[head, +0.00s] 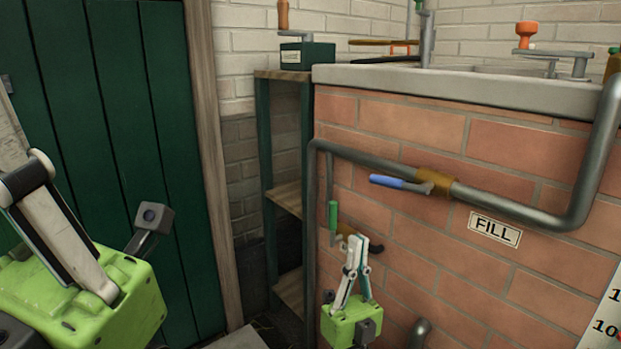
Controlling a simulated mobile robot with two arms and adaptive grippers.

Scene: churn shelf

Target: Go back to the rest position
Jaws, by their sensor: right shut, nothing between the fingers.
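My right gripper (355,246) points upward in front of the brick wall at lower middle. Its fingers are together with nothing between them, on a lime-green body. It appears just right of a green-handled lever (333,216), and I cannot tell the gap in depth. My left gripper (28,178) is large and close at the left edge, its fingers pointing up and left. It is seen from the side, so I cannot tell whether its fingers are apart. I see nothing held in it.
A brick basin (415,130) with a stone rim fills the right. A pipe (530,214) with a blue-handled valve (400,183) runs along it above a FILL sign (495,228). A narrow shelf (288,196) holds a dark green box with a crank (307,54). A green door (120,120) stands left.

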